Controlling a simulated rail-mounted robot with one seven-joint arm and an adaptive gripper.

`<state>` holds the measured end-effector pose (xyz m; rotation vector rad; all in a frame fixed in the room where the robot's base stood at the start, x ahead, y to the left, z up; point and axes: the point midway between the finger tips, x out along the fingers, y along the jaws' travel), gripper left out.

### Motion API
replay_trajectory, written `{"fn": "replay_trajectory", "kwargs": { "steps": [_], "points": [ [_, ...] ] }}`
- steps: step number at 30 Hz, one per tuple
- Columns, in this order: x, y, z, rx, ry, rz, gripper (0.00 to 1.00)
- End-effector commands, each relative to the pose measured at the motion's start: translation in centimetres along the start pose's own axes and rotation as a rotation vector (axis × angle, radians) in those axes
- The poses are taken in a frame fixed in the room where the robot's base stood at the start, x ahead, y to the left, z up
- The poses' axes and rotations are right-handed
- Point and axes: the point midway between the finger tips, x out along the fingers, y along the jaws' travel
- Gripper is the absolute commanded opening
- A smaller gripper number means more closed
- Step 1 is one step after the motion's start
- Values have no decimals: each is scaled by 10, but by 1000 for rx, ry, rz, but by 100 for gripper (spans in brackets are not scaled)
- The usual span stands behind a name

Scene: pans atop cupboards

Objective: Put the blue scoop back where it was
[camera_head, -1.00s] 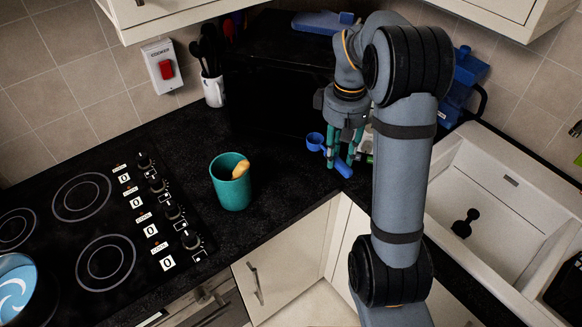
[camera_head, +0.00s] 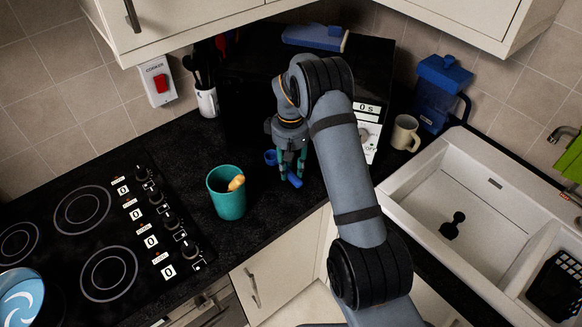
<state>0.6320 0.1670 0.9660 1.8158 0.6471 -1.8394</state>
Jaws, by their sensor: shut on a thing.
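The blue scoop (camera_head: 271,157) is in my gripper (camera_head: 291,170), above the black worktop in front of the dark microwave. Its small round cup shows left of the fingers and its handle shows between and below the green fingertips. My gripper points down and is shut on the scoop. The teal cup (camera_head: 227,203) stands upright on the worktop to the left of my gripper, with a tan item (camera_head: 236,183) sticking out of its top. My arm covers part of the area right of the scoop.
The microwave (camera_head: 371,130) stands behind my gripper with a blue-lidded box (camera_head: 314,38) on top. A cream mug (camera_head: 404,132) and a blue jug (camera_head: 440,92) stand to the right, by the white sink (camera_head: 470,185). The hob (camera_head: 95,235) is at left. A utensil mug (camera_head: 207,102) stands behind.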

Motion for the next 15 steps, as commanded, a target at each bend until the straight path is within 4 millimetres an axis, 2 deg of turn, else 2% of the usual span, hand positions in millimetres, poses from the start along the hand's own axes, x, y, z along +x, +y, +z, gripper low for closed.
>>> {"fn": "replay_trajectory", "kwargs": {
  "steps": [4, 15],
  "points": [
    [11, 0, 0, 1, 1, 0, 0],
    [17, 0, 0, 0, 2, 1, 0]
  ]
}}
